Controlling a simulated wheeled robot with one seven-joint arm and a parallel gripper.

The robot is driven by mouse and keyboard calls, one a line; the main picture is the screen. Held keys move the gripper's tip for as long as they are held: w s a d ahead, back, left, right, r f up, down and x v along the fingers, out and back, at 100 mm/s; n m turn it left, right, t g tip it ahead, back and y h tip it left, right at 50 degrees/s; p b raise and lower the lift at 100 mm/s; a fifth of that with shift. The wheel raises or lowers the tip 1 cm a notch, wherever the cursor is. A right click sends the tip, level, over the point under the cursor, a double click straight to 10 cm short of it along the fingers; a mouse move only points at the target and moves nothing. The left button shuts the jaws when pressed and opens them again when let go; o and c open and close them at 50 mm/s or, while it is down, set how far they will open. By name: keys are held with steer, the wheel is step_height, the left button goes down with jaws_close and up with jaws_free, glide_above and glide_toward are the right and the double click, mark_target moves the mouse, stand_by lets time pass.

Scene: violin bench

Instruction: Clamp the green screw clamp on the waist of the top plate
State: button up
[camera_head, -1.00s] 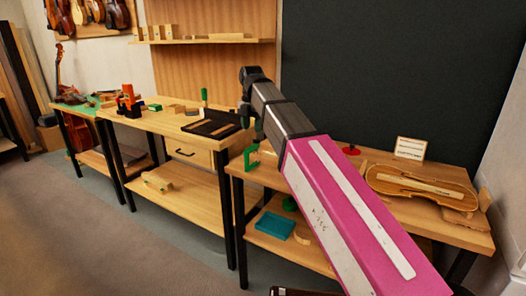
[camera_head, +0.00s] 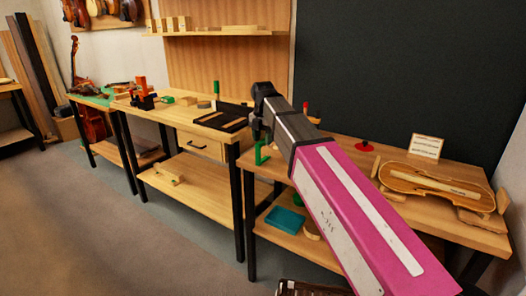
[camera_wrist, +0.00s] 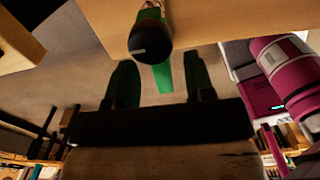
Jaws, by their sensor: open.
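The green screw clamp (camera_head: 261,153) stands at the left edge of the near bench, partly behind my arm. In the wrist view, a green part with a round black knob (camera_wrist: 150,40) shows by the wooden bench edge; I take it to be this clamp. My gripper (camera_wrist: 161,82) is open, with two dark green fingers apart. The green part lies between and beyond them; I cannot tell whether anything touches. In the head view my gripper (camera_head: 259,130) is just above the clamp. The top plate (camera_head: 404,178), a pale violin-shaped piece with a narrow waist, lies at the bench's right.
A red knob (camera_head: 364,147) and a white card (camera_head: 427,146) stand behind the plate. A teal box (camera_head: 285,220) is on the lower shelf. The bench to the left holds a dark tray (camera_head: 222,118) and an orange-red tool (camera_head: 141,93). Floor in front is clear.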

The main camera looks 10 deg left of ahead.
step_height(320, 180, down, 2)
steer(key=shift+f, duration=0.1)
steer(key=shift+c, duration=0.3)
jaws_close()
